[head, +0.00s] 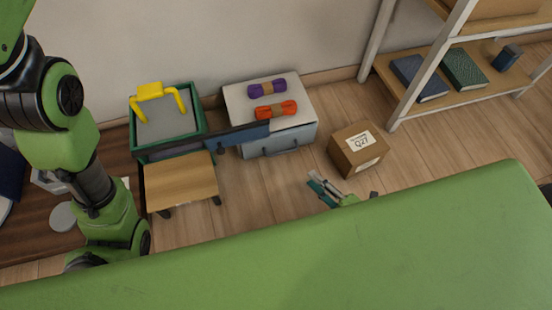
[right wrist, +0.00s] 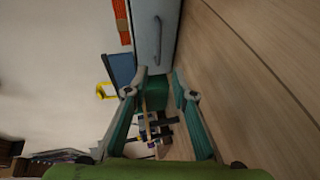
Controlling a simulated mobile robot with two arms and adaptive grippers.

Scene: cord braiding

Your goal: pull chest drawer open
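The chest (head: 237,97) is a low box with a pale top and a grey-blue front against the wall. Its drawer front (head: 288,141) looks flush, with a dark bar handle (head: 282,152). The handle also shows in the right wrist view (right wrist: 157,40), on the pale blue front. My right gripper (head: 316,184) is below and right of the chest in the head view, apart from the handle. In the right wrist view its two teal fingers (right wrist: 160,82) are spread with nothing held between them. My left arm shows at the left, but I cannot see its gripper.
Purple (head: 267,88) and orange (head: 276,110) cord bundles lie on the chest. A cardboard box (head: 345,158) stands to its right. A long blue-and-dark piece (head: 245,134) crosses its left front corner. A green crate (head: 133,127) and wooden stool (head: 180,180) stand left. Floor before the drawer is bare.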

